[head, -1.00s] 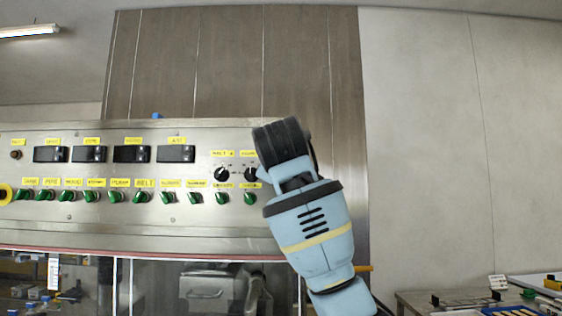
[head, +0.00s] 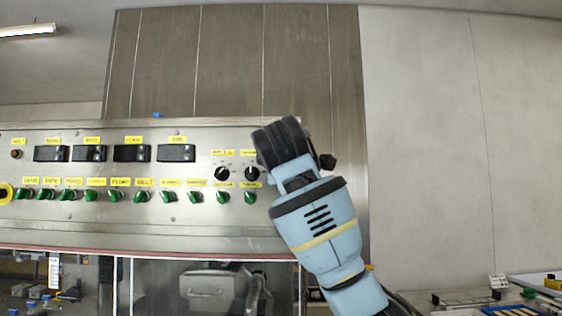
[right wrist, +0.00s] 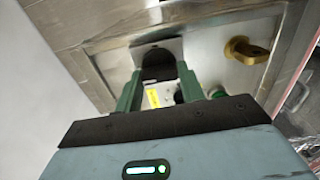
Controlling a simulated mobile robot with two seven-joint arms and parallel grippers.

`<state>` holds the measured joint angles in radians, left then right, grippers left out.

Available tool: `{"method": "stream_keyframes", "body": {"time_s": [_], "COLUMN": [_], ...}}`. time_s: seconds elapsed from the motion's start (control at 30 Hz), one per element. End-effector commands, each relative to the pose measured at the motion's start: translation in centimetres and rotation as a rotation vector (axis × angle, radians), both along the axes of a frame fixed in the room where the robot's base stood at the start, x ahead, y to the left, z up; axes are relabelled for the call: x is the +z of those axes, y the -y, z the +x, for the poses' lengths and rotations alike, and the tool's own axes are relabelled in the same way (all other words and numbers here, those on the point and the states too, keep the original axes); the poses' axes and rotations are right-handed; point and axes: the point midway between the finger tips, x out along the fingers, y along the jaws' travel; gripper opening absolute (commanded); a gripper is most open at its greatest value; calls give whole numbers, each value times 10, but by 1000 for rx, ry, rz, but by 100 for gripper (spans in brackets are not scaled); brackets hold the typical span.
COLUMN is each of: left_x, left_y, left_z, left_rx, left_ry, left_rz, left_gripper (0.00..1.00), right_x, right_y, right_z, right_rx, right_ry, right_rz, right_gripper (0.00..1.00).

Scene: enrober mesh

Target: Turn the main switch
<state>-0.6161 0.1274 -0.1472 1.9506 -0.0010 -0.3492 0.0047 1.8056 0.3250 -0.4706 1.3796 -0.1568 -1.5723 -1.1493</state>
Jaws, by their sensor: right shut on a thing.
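My right arm reaches up to the right end of a steel control panel in the head view and hides that part. In the right wrist view my right gripper (right wrist: 158,78) has its two green fingers on either side of a dark knob or handle (right wrist: 157,62), which I take to be the main switch. It sits against a metal plate, and the gripper is shut on it. Its exact angle is hard to tell. In the head view the fingers and the switch are hidden behind my wrist. My left gripper is not in view.
The control panel (head: 100,225) has a row of green knobs (head: 140,196), black displays (head: 132,153) and two black dials (head: 222,173) under yellow labels. A brass knob (right wrist: 245,50) sits right of the gripped part. A table with parts (head: 465,299) stands lower right.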

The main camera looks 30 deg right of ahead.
Motion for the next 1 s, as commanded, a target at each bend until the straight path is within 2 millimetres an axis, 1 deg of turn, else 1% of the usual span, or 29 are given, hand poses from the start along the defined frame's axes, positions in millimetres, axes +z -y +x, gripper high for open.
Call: {"method": "stream_keyframes", "body": {"time_s": [0.27, 0.3, 0.4, 0.47, 0.77, 0.87, 1.0], "left_x": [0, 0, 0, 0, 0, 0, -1], "left_y": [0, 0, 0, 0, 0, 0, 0], "left_z": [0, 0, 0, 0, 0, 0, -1], "left_rx": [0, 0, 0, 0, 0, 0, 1], "left_ry": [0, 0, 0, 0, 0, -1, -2], "left_rz": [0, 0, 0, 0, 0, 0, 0], "left_gripper": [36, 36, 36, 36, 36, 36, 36], "right_x": [0, 0, 0, 0, 0, 0, 0], "right_y": [-1, 0, 0, 0, -1, -5, -15], "right_z": [0, 0, 0, 0, -1, -7, -24], "right_rx": [1, 1, 1, 1, 1, 2, 3], "right_ry": [-2, -2, -1, -1, -1, 3, 3], "right_rz": [-3, -3, -2, -2, -1, -2, -2], "right_gripper": [16, 40, 53, 60, 60, 60, 60]}}
